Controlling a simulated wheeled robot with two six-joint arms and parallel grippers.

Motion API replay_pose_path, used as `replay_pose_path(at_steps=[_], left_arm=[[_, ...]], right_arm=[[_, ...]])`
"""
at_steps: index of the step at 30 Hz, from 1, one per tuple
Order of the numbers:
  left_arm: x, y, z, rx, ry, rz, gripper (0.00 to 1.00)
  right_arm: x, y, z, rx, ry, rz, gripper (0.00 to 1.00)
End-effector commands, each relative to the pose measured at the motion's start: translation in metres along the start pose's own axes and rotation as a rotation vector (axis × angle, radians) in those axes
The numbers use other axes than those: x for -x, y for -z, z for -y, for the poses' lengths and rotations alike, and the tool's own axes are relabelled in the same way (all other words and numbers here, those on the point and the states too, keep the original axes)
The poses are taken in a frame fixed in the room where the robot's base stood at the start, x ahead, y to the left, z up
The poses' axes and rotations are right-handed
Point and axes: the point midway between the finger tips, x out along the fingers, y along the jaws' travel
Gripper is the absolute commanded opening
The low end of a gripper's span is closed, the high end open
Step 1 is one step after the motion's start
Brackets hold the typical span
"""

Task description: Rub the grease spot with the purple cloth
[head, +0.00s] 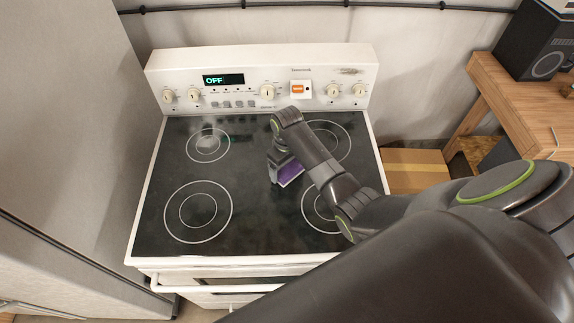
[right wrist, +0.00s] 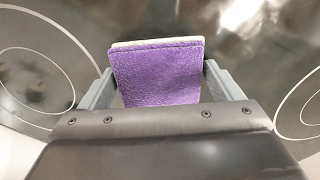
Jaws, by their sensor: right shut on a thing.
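The purple cloth (head: 291,173) is a small folded pad, purple on the side facing me with a pale edge layer. My right gripper (head: 283,168) is shut on it over the middle of the black glass cooktop (head: 255,225), between the burner rings. In the right wrist view the cloth (right wrist: 157,75) fills the space between the two grey fingers of the gripper (right wrist: 160,85). I cannot tell whether the cloth touches the glass. I cannot clearly pick out the grease spot among the smudges and reflections on the cooktop. My left gripper is not in view.
The stove's control panel (head: 262,80) with knobs and an OFF display stands behind the cooktop. A grey cabinet side (head: 70,120) rises on the left. A cardboard box (head: 415,170) and wooden table (head: 500,105) are on the right. The left half of the cooktop is clear.

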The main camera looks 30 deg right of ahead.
Motion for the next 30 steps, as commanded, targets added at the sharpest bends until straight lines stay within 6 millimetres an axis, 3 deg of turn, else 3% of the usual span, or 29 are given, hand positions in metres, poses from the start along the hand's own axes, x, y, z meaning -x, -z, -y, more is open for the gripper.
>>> replay_pose_path(at_steps=[16, 30], left_arm=[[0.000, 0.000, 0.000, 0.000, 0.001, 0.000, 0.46], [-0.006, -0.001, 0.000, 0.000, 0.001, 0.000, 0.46]], right_arm=[[-0.001, -0.010, 0.009, 0.000, 0.000, 0.000, 0.68], [0.000, 0.005, -0.006, 0.000, -0.001, 0.000, 0.68]])
